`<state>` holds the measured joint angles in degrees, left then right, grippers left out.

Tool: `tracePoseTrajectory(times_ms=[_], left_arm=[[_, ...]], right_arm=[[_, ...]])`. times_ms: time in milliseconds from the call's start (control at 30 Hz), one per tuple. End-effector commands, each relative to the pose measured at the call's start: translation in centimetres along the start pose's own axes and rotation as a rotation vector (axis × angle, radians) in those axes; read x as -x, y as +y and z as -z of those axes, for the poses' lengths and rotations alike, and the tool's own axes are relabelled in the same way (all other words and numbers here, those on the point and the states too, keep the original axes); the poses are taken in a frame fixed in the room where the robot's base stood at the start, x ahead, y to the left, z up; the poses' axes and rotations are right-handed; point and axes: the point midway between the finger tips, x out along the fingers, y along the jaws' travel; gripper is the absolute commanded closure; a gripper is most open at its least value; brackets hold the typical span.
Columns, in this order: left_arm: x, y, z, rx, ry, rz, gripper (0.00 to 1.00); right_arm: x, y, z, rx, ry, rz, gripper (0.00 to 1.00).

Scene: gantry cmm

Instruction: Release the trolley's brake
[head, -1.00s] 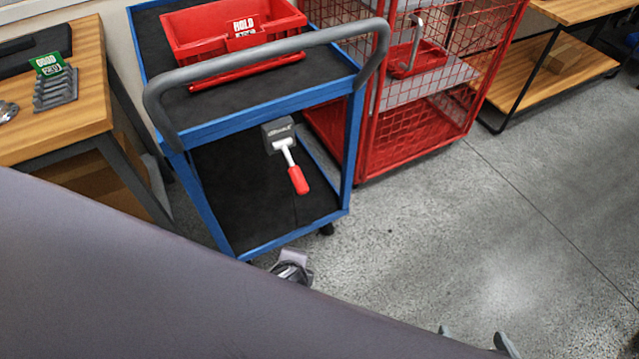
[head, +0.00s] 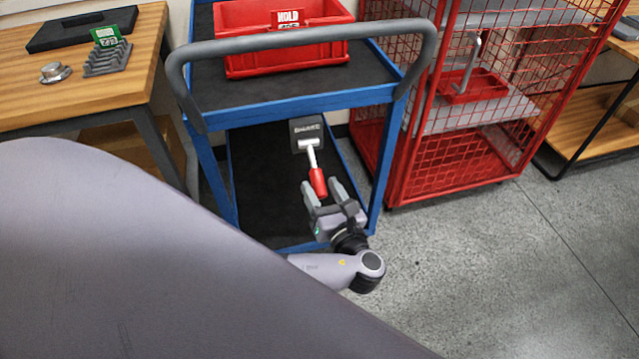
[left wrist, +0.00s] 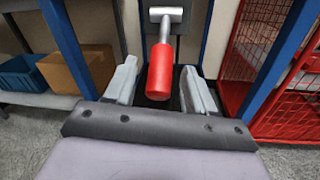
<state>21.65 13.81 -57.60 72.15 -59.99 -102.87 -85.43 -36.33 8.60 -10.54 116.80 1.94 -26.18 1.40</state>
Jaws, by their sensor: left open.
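The blue trolley (head: 296,110) has a grey push handle and black shelves. Its brake lever has a silver shaft and a red grip (head: 318,182), hanging down from a dark labelled block (head: 306,134) below the top shelf. My left gripper (head: 322,192) is open, with its fingers on either side of the red grip in the head view. In the left wrist view the red grip (left wrist: 159,72) stands between the two open fingers, with space on both sides. I cannot tell whether a finger touches it. My right gripper is not in view.
A red bin (head: 285,45) marked HOLD sits on the trolley's top shelf. A red mesh cage (head: 450,150) stands right beside the trolley. A wooden bench (head: 75,85) is at the left. Grey floor at the lower right is clear.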

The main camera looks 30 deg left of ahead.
Motion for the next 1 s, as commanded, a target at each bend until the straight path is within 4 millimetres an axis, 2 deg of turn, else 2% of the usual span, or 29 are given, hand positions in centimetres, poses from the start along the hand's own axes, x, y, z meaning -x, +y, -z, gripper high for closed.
tracePoseTrajectory(times_ms=[100,200,500,667,700,1000], left_arm=[[-1.6,0.0,0.0,0.001,-0.002,0.000,0.46],[-2.2,0.0,0.1,0.001,0.001,0.000,0.46],[-2.5,0.0,0.0,0.002,0.002,0.001,0.46],[-2.5,0.0,0.0,0.002,0.002,0.001,0.98],[-2.5,0.0,0.0,0.002,0.002,0.001,1.00],[-2.6,-0.3,-0.3,0.001,0.020,0.005,1.00]], right_arm=[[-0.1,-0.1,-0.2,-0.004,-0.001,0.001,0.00],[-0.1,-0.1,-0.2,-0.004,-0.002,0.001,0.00],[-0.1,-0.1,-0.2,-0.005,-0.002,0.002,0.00],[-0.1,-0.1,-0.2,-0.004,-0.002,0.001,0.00],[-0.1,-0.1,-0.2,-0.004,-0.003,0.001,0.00],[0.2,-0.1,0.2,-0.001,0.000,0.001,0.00]])
